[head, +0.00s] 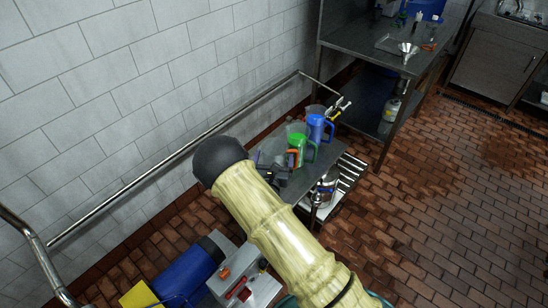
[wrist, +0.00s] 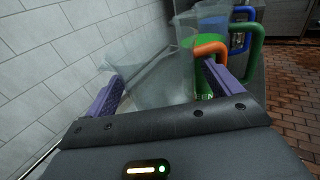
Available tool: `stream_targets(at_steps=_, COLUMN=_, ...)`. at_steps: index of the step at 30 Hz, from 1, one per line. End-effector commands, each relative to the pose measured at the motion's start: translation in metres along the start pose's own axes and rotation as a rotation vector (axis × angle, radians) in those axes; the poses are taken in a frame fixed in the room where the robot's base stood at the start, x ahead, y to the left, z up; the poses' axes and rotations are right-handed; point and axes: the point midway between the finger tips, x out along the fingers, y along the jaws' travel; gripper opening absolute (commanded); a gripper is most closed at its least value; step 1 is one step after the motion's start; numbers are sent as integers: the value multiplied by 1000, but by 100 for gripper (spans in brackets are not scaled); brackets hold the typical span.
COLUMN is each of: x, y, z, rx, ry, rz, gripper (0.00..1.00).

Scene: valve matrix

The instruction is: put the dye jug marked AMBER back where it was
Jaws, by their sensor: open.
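A clear jug (wrist: 155,82) with an orange handle (wrist: 210,48) stands between the spread purple fingers of my gripper (wrist: 165,88) in the wrist view. The right finger is close to the handle; I cannot tell whether either finger touches the jug. No AMBER mark is readable on it. In the head view its orange handle (head: 293,157) shows beside my gripper (head: 273,168), which is at the near end of a metal cart top (head: 325,160); my arm hides part of this area.
Right behind stand a green jug (head: 297,142) and a blue jug (head: 318,124), both with handles. A tiled wall (head: 130,90) and rail (head: 180,150) run along the left. A steel table (head: 365,45) stands beyond. Brick floor (head: 440,170) at the right is clear.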

Motion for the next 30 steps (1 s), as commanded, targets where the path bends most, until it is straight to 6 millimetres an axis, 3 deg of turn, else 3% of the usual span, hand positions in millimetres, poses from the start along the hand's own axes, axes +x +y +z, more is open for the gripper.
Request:
stream_targets(at_steps=8, x=-7, y=0, z=1, rx=0, ry=0, rz=1, gripper=90)
stream_targets(at_steps=24, x=-102, y=1, z=0, rx=-1, ry=1, rz=3, gripper=90)
stream_targets(at_steps=30, x=-120, y=0, z=2, rx=1, ry=0, rz=1, gripper=90)
